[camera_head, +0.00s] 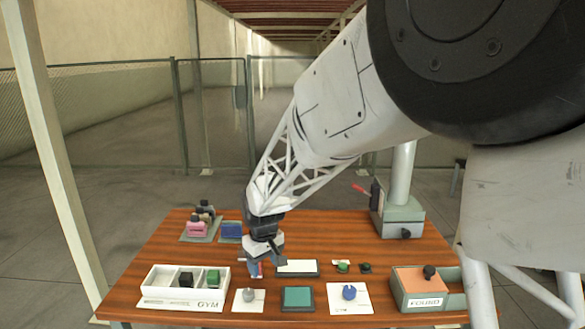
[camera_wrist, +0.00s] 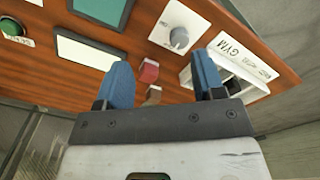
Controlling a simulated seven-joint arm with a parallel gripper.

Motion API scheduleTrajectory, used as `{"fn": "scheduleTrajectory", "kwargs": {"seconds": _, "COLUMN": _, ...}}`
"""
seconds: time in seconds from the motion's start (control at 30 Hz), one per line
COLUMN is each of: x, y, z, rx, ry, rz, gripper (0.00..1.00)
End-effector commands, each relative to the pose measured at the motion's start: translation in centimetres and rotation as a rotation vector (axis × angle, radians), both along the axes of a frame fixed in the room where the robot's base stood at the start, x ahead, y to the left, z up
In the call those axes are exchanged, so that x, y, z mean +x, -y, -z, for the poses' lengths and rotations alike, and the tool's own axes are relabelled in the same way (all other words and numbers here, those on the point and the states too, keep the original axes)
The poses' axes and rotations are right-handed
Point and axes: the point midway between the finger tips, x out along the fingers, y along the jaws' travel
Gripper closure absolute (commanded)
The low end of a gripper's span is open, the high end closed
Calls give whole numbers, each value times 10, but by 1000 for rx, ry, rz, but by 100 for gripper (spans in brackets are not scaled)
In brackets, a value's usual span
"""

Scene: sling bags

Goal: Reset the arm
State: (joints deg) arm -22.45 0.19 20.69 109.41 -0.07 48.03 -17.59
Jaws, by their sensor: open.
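My gripper (camera_head: 266,264) hangs over the wooden table, left of its middle. In the wrist view the two blue fingers of my gripper (camera_wrist: 163,72) stand wide apart with nothing held between them. A small red object (camera_wrist: 148,70) and a brown one (camera_wrist: 153,94) show beyond the fingers, apart from them as far as I can tell. In the head view my gripper partly hides this spot. A grey bag (camera_head: 248,294) sits on a white card at the front; it also shows in the wrist view (camera_wrist: 179,38).
A white GYM tray (camera_head: 163,304) holds dark and green bags at front left. A blue bag (camera_head: 349,292) sits on a card, right of a green pad (camera_head: 298,298). A FOUND box (camera_head: 421,285) is at front right. A grey post fixture (camera_head: 402,218) stands at back right.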

Motion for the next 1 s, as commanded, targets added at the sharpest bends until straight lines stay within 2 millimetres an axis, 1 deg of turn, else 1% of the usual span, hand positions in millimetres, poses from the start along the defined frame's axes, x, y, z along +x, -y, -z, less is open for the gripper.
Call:
{"fn": "scheduleTrajectory", "kwargs": {"seconds": 0.03, "x": -7, "y": 13, "z": -12, "rx": 4, "ry": 10, "rz": 22, "gripper": 37}}
{"fn": "scheduleTrajectory", "kwargs": {"seconds": 0.2, "x": -34, "y": 53, "z": -42, "rx": 12, "ry": 29, "rz": 100, "gripper": 37}}
{"fn": "scheduleTrajectory", "kwargs": {"seconds": 0.37, "x": -62, "y": 88, "z": -67, "rx": 20, "ry": 49, "rz": 172, "gripper": 37}}
{"fn": "scheduleTrajectory", "kwargs": {"seconds": 0.5, "x": -89, "y": 117, "z": -84, "rx": 26, "ry": 65, "rz": 235, "gripper": 37}}
{"fn": "scheduleTrajectory", "kwargs": {"seconds": 0.7, "x": -132, "y": 155, "z": -105, "rx": 35, "ry": 88, "rz": 326, "gripper": 37}}
{"fn": "scheduleTrajectory", "kwargs": {"seconds": 1.0, "x": -200, "y": 203, "z": -124, "rx": 50, "ry": 126, "rz": 461, "gripper": 37}}
